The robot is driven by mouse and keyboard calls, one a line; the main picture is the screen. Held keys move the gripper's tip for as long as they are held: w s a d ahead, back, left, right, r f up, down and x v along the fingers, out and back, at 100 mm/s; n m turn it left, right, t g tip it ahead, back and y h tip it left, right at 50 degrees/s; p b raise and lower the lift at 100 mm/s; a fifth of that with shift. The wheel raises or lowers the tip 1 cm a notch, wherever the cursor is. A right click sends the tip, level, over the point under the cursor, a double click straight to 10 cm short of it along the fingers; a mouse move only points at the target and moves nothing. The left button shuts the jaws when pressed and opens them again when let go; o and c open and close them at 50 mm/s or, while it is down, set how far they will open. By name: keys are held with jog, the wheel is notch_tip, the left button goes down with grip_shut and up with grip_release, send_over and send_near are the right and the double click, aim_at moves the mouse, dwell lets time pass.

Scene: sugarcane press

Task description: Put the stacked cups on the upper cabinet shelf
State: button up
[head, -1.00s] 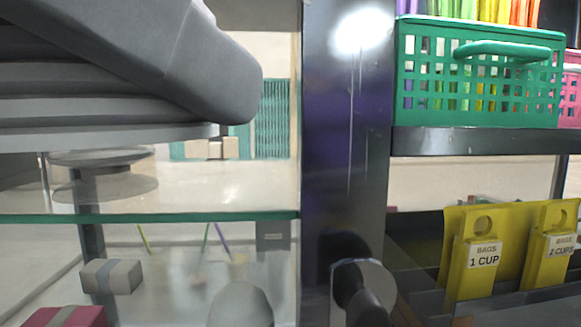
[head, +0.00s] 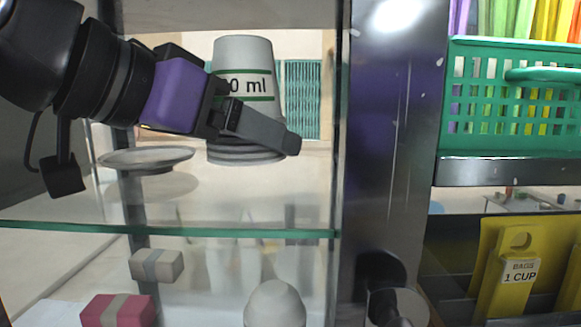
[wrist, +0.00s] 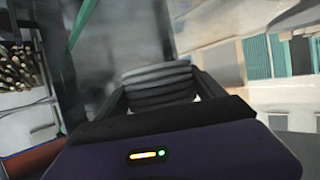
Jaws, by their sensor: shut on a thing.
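The stacked cups (head: 245,58) are a pale, upside-down stack with green bands and "0 ml" lettering, and several rims at the bottom. My gripper (head: 262,126) is shut on the stack from the left. One grey finger lies across its front; the other is hidden behind it in the head view. The wrist view shows the dark ridged stack (wrist: 160,84) between both fingers. The upper cabinet shelf (head: 60,229) is clear glass with a green front edge. The stack appears over this shelf; I cannot tell whether it touches the glass.
A grey round dish (head: 145,157) is on the glass to the left. A dark metal post (head: 392,130) stands to the right. Wrapped blocks (head: 118,309) and a pale rounded object (head: 275,304) are below the glass.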

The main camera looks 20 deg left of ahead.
aim_at(247, 200)
notch_tip(247, 200, down, 4)
jog(key=shift+f+p, duration=0.15)
jog(key=shift+p, duration=0.25)
jog(key=shift+w+f, duration=0.2)
jog(key=shift+f, duration=0.1)
jog(key=shift+f, duration=0.1)
jog(key=o, duration=1.4)
jog(key=shift+o, duration=0.2)
jog(key=shift+r, duration=0.2)
jog(key=shift+s+a, duration=0.15)
jog(key=shift+s, duration=0.2)
jog(key=b+v, duration=0.2)
jog(key=v, duration=0.9)
